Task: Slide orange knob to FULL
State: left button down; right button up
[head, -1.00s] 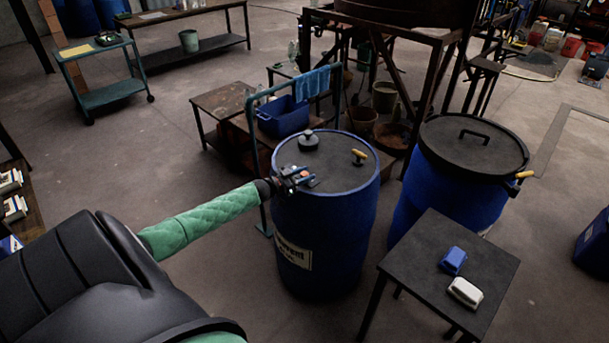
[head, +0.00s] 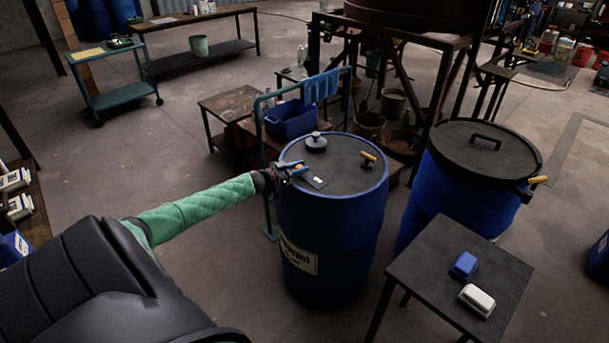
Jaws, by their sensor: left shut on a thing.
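A blue drum (head: 327,235) with a dark lid (head: 345,168) stands in the middle of the head view. A small dark plate with a white mark (head: 318,181) lies at the left of its lid. A small orange knob (head: 299,166) shows at the plate's far left end, partly hidden by my left gripper (head: 295,170). My left gripper reaches in from the left over the lid's rim and is shut on the orange knob. The plate's lettering is too small to read. My right gripper is not in view.
A second blue drum (head: 450,200) is at right. A dark table (head: 440,275) with a blue block (head: 464,265) and a white block (head: 477,299) is in front. A blue rail (head: 266,215) stands behind left.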

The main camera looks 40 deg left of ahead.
pick_arm(q)
jog(key=shift+a+r, duration=0.1)
jog(key=shift+a, duration=0.1)
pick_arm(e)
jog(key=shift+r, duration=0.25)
pick_arm(q)
jog(key=c, duration=1.1)
grip_release()
jog(key=shift+a, duration=0.15)
jog(key=shift+s, duration=0.2)
jog(key=shift+s+a+f, duration=0.15)
jog(key=shift+s+f, duration=0.05)
jog(key=shift+s, duration=0.1)
jog(key=b+v, duration=0.2)
jog(key=v, duration=0.2)
jog(key=shift+s, duration=0.2)
jog(key=shift+v, duration=1.15)
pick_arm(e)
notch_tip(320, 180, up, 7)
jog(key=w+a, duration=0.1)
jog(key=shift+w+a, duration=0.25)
